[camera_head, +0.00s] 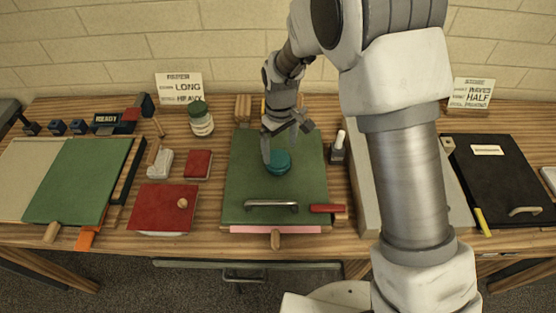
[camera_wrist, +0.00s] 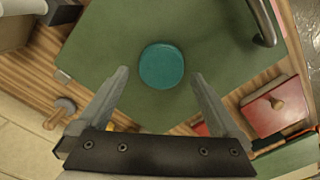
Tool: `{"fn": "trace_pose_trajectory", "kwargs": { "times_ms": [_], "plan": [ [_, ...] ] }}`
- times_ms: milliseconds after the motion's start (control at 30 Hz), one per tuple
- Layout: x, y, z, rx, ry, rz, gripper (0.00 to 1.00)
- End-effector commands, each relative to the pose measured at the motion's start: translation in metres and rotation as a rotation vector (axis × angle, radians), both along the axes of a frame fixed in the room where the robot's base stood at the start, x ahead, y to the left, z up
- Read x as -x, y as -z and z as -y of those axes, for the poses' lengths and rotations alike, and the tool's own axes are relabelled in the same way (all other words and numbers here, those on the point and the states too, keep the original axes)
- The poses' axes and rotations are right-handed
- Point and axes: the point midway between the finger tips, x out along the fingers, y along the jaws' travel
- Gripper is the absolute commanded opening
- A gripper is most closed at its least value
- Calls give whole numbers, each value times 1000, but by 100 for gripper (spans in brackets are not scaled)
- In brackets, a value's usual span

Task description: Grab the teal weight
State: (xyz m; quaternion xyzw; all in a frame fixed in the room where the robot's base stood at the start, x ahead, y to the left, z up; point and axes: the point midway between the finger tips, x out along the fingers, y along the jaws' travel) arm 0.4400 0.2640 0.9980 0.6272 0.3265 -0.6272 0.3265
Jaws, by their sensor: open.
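The teal weight (camera_head: 279,162) is a round, squat disc on the green board (camera_head: 240,190) in the middle of the table. In the wrist view the weight (camera_wrist: 161,66) shows as a teal circle on the green surface, ahead of and between the lines of the two fingers. My gripper (camera_head: 284,145) is over the weight, pointing down, and hides part of its left and upper side in the head view. In the wrist view my gripper (camera_wrist: 158,82) is open, with nothing between its fingers.
A metal handle (camera_head: 271,204) and a red-handled tool (camera_head: 327,208) lie at the board's front. A red box with a knob (camera_head: 163,208) and a small red block (camera_head: 198,165) are to the left. A white-tipped bottle (camera_head: 338,149) stands close on the right.

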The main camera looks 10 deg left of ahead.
Motion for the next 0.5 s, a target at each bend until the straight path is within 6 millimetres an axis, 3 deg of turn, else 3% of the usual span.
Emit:
{"fn": "trace_pose_trajectory", "kwargs": {
  "times_ms": [500],
  "plan": [
    [-1, 51, -5, 1, 0, -1, 100]
  ]
}}
